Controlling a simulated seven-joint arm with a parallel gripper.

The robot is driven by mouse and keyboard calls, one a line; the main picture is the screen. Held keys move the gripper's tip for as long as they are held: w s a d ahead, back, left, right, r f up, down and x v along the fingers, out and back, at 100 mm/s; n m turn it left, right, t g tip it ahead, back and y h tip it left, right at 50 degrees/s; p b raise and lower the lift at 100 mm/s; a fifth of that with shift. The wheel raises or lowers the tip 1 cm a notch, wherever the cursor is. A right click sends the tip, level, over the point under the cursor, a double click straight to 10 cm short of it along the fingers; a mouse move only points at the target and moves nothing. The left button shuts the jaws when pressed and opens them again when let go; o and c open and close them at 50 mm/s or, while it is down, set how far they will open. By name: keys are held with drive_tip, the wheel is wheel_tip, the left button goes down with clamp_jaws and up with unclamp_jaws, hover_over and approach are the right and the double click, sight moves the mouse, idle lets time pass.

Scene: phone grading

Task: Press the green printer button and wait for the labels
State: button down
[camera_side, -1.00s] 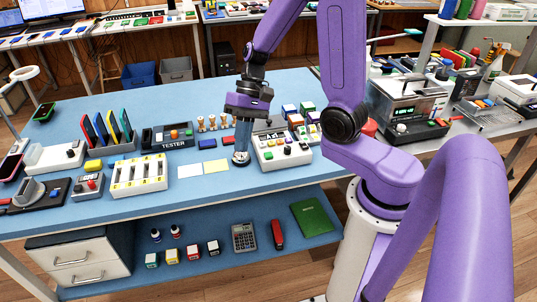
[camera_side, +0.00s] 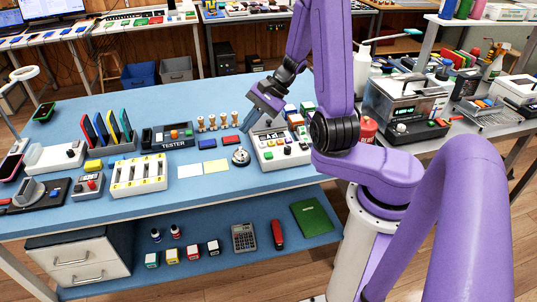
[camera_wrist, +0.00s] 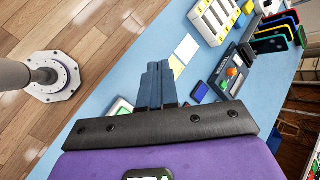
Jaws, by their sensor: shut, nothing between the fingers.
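A white console (camera_side: 272,164) with a small display and several coloured buttons stands right of centre on the blue bench in the side view. It appears to be the printer; its green button is too small to pick out surely. No printed labels can be made out at it. My gripper (camera_side: 247,128) is shut and empty, tilted, above the bench at the console's back left edge. In the wrist view, my gripper's blue fingers (camera_wrist: 157,66) are together, and part of a white device with a green patch (camera_wrist: 118,108) shows beside them, partly hidden.
A silver call bell (camera_side: 240,156) stands just left of the console. Pale cards (camera_side: 215,167) lie left of the bell. Wooden stamps (camera_side: 212,123) and small coloured boxes (camera_side: 290,111) stand behind. The tester (camera_side: 172,136) is farther left.

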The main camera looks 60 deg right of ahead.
sight(272, 155)
drive_tip(key=s+d+f+m+t+h, duration=0.1)
drive_tip(key=s+d+m+t+h, duration=0.1)
drive_tip(key=d+m, duration=0.4)
drive_tip(key=shift+s+d+f+t+h, duration=0.35)
drive_tip(key=shift+s+d+t, duration=0.2)
drive_tip(key=shift+d+t, duration=0.15)
drive_tip(key=shift+f, duration=4.4)
drive_tip(key=shift+f, duration=0.15)
drive_tip(key=shift+f, duration=0.3)
drive_tip(key=shift+f, duration=0.45)
drive_tip(key=shift+r, duration=0.9)
